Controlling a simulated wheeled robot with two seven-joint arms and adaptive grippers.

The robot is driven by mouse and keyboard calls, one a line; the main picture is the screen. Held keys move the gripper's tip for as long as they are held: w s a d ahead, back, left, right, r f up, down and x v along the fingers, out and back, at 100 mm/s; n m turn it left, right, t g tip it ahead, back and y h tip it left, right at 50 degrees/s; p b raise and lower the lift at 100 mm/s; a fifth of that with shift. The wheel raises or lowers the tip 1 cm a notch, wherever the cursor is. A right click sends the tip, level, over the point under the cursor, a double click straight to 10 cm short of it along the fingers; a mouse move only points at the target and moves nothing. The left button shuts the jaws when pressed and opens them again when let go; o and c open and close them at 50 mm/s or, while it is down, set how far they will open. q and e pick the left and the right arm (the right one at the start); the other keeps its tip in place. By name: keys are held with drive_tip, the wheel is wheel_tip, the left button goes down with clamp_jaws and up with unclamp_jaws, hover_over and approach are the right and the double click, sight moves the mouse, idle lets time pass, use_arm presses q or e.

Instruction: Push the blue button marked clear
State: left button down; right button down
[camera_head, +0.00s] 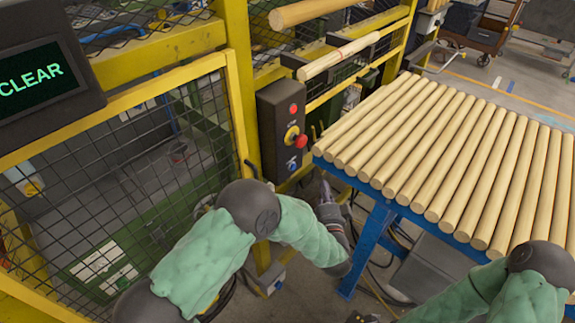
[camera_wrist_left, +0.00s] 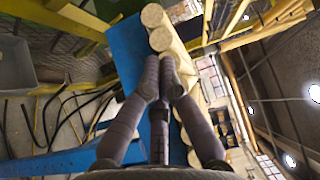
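A dark control box (camera_head: 283,125) is fixed to the yellow post. It carries a red lamp at the top, a red knob (camera_head: 300,141) on a yellow base in the middle, and a small blue button (camera_head: 291,164) low down. Any marking beside the button is too small to read. My left gripper (camera_head: 326,190) is below and right of the box, apart from the button, near the table's corner. In the left wrist view its fingers (camera_wrist_left: 160,68) are drawn together with nothing between them. Of my right gripper only a dark bit (camera_head: 362,318) shows at the bottom edge.
A blue table (camera_head: 376,224) with a row of pale wooden rods (camera_head: 440,150) stands right of the box. Yellow mesh fencing (camera_head: 90,180) is on the left. A screen (camera_head: 32,80) reads CLEAR at upper left.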

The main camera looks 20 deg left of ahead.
sight(293, 167)
use_arm(q)
drive_tip(key=shift+r, duration=0.2)
drive_tip(key=w+a+b, duration=0.1)
drive_tip(key=w+a, duration=0.2)
drive_tip(key=a, duration=0.5)
drive_tip(key=shift+a, duration=0.15)
idle(0.4)
drive_tip(key=shift+a, duration=0.1)
idle(1.3)
drive_tip(key=shift+w+a, duration=0.1)
drive_tip(key=shift+a, duration=0.2)
drive_tip(key=shift+w+a, duration=0.15)
drive_tip(key=shift+a, duration=0.2)
idle(0.6)
drive_tip(key=shift+d, duration=0.1)
drive_tip(key=shift+s+d, duration=0.3)
drive_tip(key=shift+d, duration=0.35)
